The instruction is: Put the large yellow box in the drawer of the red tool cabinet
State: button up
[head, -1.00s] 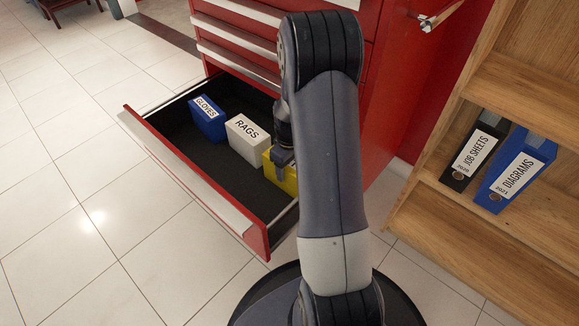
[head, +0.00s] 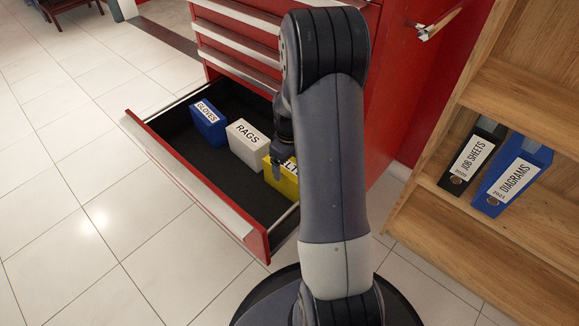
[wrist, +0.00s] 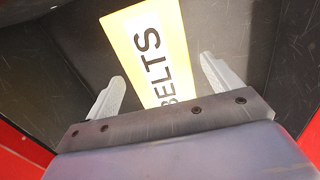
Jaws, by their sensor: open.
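The large yellow box (head: 285,179) stands in the open drawer (head: 197,193) of the red tool cabinet (head: 393,95), at the right end of the row. My arm hides much of it in the head view. In the wrist view the yellow box (wrist: 146,38) shows its white BELTS label. My gripper (wrist: 166,90) is open, with one finger on each side of the box and dark drawer floor showing between each finger and the box. In the head view only part of my gripper (head: 277,168) shows beside the yellow box.
A white RAGS box (head: 247,146) and a blue GLOVES box (head: 208,124) stand in the same drawer. The drawer's front part is clear. A wooden shelf (head: 450,220) with black (head: 472,155) and blue (head: 513,175) binders stands at right.

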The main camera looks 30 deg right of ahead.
notch_tip(320, 180, up, 8)
jog(key=shift+r+p, duration=0.15)
jog(key=shift+p, duration=1.05)
dwell(0.3)
